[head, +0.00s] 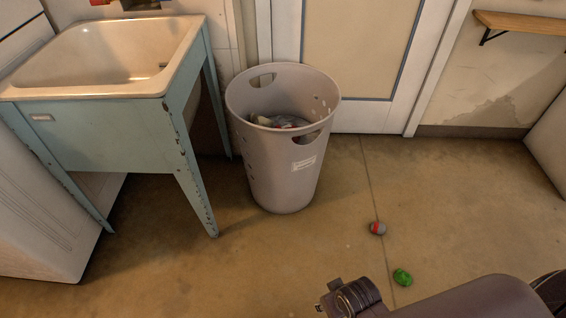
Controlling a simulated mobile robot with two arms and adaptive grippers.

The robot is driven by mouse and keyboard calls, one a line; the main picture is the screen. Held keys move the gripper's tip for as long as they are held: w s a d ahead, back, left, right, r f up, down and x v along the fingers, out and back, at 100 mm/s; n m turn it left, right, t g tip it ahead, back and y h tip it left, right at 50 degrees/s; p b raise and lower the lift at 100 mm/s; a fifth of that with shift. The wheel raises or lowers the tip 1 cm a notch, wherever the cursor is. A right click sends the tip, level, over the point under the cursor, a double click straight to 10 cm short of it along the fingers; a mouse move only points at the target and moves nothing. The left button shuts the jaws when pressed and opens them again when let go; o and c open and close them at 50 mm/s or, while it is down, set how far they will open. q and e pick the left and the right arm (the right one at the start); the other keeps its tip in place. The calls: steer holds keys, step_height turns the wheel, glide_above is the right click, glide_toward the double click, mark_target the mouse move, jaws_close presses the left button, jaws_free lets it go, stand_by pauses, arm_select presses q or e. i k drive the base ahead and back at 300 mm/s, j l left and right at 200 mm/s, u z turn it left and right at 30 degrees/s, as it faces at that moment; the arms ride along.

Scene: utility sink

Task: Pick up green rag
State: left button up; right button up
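A crumpled green rag (402,277) lies on the concrete floor at the lower right of the head view. My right arm comes in from the lower right, and its end with what looks like the gripper (350,299) is at the bottom edge, left of and nearer than the rag. It appears apart from the rag. Its fingers cannot be made out, so I cannot tell whether it is open or shut. My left gripper is not in view.
A grey-and-red bundle (377,228) lies on the floor beyond the rag. A tall grey hamper (270,160) with cloths (281,121) inside stands left of it. A sink on a blue stand (100,130) is at the left. The floor around the rag is mostly clear.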

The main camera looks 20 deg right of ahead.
mark_target(402, 277)
steer(key=z, duration=1.95)
